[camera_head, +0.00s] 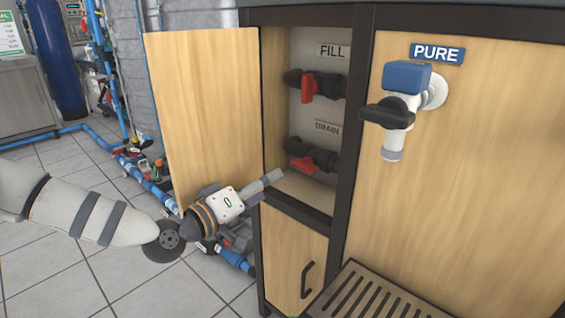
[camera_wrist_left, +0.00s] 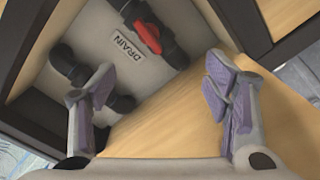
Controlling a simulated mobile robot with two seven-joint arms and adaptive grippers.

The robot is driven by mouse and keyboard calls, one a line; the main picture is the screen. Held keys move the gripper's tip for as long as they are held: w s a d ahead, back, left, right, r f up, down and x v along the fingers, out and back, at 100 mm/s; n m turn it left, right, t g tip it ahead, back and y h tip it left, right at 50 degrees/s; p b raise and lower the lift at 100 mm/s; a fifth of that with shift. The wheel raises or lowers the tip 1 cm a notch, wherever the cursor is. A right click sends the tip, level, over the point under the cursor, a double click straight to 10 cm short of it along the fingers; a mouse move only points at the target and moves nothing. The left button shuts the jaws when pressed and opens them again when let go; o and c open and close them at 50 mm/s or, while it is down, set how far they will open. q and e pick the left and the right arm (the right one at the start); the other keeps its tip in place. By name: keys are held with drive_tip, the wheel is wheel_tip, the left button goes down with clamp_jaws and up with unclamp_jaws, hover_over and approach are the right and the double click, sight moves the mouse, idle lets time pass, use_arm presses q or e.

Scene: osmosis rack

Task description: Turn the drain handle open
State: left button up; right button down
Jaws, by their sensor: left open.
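The drain handle (camera_head: 303,164) is a red lever on the lower black valve inside the open cabinet, under the DRAIN label (camera_head: 327,128). In the left wrist view, the red lever beside that label (camera_wrist_left: 147,37) appears to be the same handle. A similar red fill handle (camera_head: 307,88) sits above it, under the FILL label. My left gripper (camera_head: 268,186) is open and empty at the cabinet opening, below and left of the drain handle. In the wrist view its fingers (camera_wrist_left: 160,92) are spread apart, and the red lever lies beyond them, untouched. My right gripper is not in view.
The open wooden door (camera_head: 205,110) stands left of the opening, close to my left arm. A dark post (camera_head: 356,110) bounds its right side. The PURE tap (camera_head: 400,100) sticks out farther right, above a slatted tray (camera_head: 375,296).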

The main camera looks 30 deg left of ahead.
sight(301, 167)
use_arm(q)
drive_tip(key=w+d+m, duration=0.1)
drive_tip(key=w+m, duration=0.2)
drive_tip(key=w+d+m, duration=0.1)
drive_tip(key=w+m, duration=0.3)
drive_tip(key=w+d+m, duration=0.1)
drive_tip(key=w+m, duration=0.2)
drive_tip(key=m, duration=0.1)
drive_tip(key=shift+w+d+r, duration=0.1)
drive_tip(key=shift+w+r, duration=0.05)
drive_tip(key=shift+r, duration=0.05)
drive_tip(key=shift+w+r, duration=0.1)
drive_tip(key=shift+w, duration=0.3)
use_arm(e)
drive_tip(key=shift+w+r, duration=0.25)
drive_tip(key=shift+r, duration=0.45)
